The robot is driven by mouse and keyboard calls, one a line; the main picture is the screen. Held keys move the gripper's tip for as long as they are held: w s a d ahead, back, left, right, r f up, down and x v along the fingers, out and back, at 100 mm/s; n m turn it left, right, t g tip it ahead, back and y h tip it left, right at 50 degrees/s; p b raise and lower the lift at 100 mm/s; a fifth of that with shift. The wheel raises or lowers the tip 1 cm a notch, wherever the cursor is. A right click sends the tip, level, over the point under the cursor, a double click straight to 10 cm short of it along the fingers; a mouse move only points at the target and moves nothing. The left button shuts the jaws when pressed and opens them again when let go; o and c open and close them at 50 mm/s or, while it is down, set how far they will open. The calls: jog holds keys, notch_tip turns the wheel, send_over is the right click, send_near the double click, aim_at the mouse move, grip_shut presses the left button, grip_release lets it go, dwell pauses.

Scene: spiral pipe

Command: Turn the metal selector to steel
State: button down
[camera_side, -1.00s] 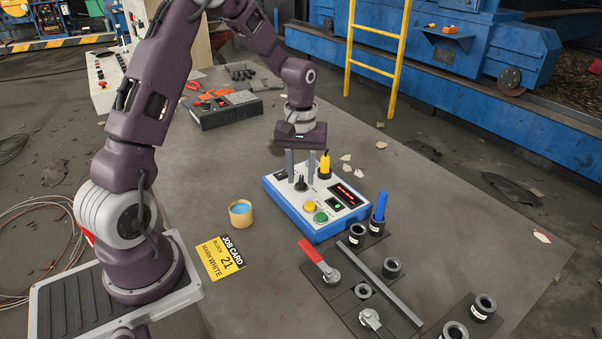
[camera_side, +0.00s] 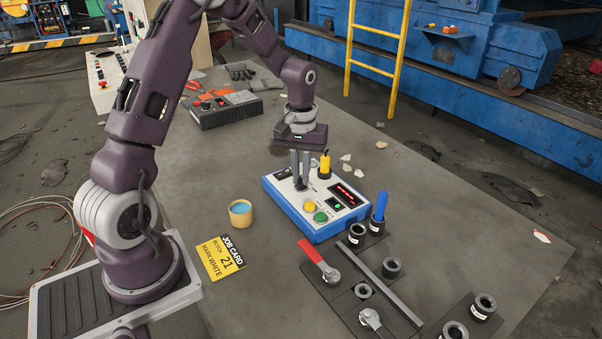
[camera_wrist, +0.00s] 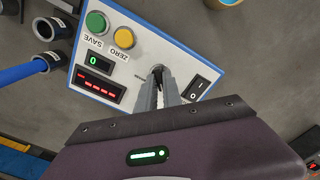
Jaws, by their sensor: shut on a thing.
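The metal selector is a small black knob (camera_wrist: 158,72) on the top of a white and blue control box (camera_side: 285,199). My gripper (camera_side: 300,184) points down over the box, and its two grey fingers are shut on the knob. In the wrist view my fingers (camera_wrist: 161,88) close around the knob and hide most of it. The lettering around the knob is mostly covered or too small, so I cannot tell which metal it points to.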

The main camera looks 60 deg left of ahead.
aim_at(301, 178)
jog(key=m, duration=0.4)
jog(key=shift+r+m, duration=0.1)
jog(key=shift+m, duration=2)
jog(key=c, duration=1.5)
grip_release()
notch_tip(301, 178, up, 7)
jog(key=shift+r, duration=0.1)
